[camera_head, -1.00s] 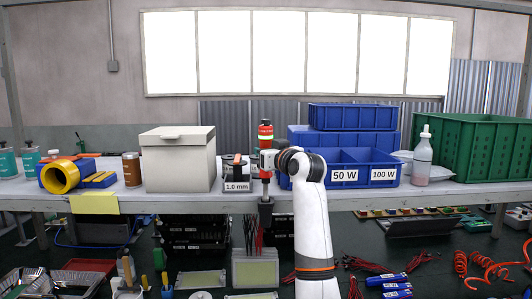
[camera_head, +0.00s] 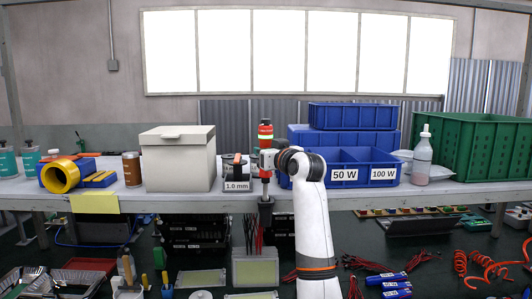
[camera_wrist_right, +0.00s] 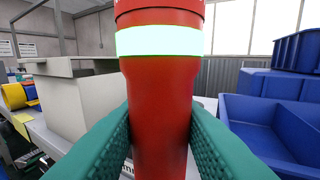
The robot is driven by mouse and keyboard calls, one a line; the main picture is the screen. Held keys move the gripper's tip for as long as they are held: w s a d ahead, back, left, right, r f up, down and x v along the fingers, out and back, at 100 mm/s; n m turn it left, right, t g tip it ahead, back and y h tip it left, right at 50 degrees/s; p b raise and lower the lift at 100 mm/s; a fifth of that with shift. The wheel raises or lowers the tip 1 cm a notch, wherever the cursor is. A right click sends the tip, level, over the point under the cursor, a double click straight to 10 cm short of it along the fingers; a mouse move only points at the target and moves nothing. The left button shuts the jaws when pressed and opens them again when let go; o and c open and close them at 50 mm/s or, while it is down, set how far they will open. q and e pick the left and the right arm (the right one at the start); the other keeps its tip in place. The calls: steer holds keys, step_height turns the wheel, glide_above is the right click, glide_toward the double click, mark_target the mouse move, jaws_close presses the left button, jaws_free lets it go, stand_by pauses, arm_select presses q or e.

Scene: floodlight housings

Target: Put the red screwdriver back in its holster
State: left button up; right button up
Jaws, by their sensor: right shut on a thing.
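The red screwdriver (camera_head: 265,131) is upright, with a pale bright band near the top of its handle. My right gripper (camera_head: 267,161) is shut around the handle. The right wrist view shows its green finger pads pressing on both sides of the red handle (camera_wrist_right: 161,110). The shaft (camera_head: 265,188) points straight down from the gripper. A dark holster (camera_head: 265,208) is at the bench's front edge, directly below in the head view. The shaft's lower end meets the holster's mouth in the picture; whether the tip is inside I cannot tell. My left gripper is out of view.
A spool box marked 1.0 mm (camera_head: 236,175) stands just left of the screwdriver. Blue bins marked 50 W and 100 W (camera_head: 345,175) stand close on the right. A pale lidded box (camera_head: 178,160) is farther left. Tools and red wires lie below the bench.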

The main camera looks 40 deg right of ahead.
mark_target(268, 179)
steer(key=shift+r, duration=0.1)
steer(key=shift+f+b, duration=2.35)
steer(key=shift+f, duration=1.35)
steer(key=o, duration=1.1)
steer(key=shift+s, duration=0.1)
steer(key=shift+o, duration=0.2)
steer(key=shift+f, duration=0.1)
steer(key=shift+s+a, duration=0.1)
steer(key=shift+s, duration=0.2)
steer(key=b+v, duration=0.4)
steer(key=v, duration=0.7)
steer(key=shift+s+b, duration=0.25)
steer(key=shift+b, duration=0.15)
